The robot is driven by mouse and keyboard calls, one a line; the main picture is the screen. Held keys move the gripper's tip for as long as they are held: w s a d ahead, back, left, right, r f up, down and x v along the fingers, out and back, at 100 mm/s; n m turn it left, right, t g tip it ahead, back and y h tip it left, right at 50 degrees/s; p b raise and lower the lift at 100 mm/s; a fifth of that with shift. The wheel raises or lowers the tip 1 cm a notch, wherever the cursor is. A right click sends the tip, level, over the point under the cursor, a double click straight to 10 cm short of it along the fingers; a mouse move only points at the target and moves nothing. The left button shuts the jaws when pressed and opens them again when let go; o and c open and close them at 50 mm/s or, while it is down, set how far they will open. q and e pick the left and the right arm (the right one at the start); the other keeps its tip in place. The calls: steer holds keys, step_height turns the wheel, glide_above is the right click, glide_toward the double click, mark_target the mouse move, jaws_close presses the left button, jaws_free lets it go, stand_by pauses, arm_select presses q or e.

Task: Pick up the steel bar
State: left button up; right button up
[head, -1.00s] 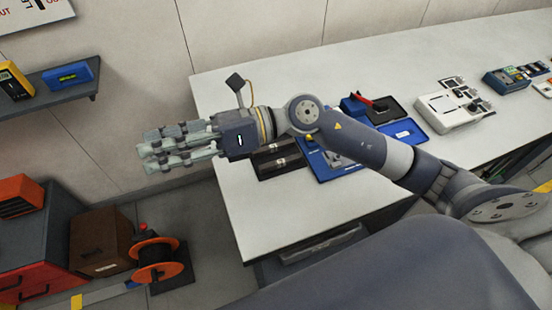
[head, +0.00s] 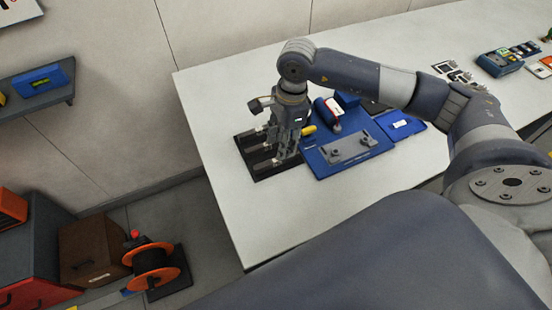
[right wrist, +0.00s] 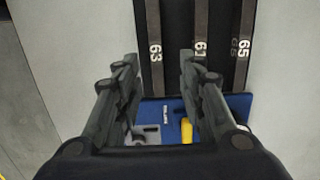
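Several dark steel bars lie side by side in a black tray (head: 262,178) on the bench. In the right wrist view three show: one marked 63 (right wrist: 153,25), one marked 61 (right wrist: 202,22) and one marked 65 (right wrist: 241,25). My right gripper (head: 280,158) points down over the tray's right part in the head view. It is open and empty. In the right wrist view its fingertips (right wrist: 156,66) stand either side of the line of the 63 bar, near its numbered end. Whether they touch it I cannot tell. My left gripper is not in view.
Beside the tray is a blue board (head: 322,165) with a grey metal plate (head: 348,147) and a yellow-handled item (head: 309,130). The bench's front left (head: 240,220) is clear.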

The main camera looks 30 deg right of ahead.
mark_target(276, 162)
steer(key=shift+s+a+f+p, duration=0.1)
steer(key=shift+a+f+p, duration=0.15)
steer(key=shift+f+p, duration=0.25)
steer(key=f, duration=0.1)
steer(key=a+f+p, duration=0.1)
steer(key=f, duration=0.1)
steer(key=shift+s+f+p, duration=0.15)
steer(key=shift+f+p, duration=0.15)
steer(key=shift+f, duration=0.5)
steer(key=shift+c, duration=0.6)
steer(key=shift+r, duration=0.1)
jaws_close()
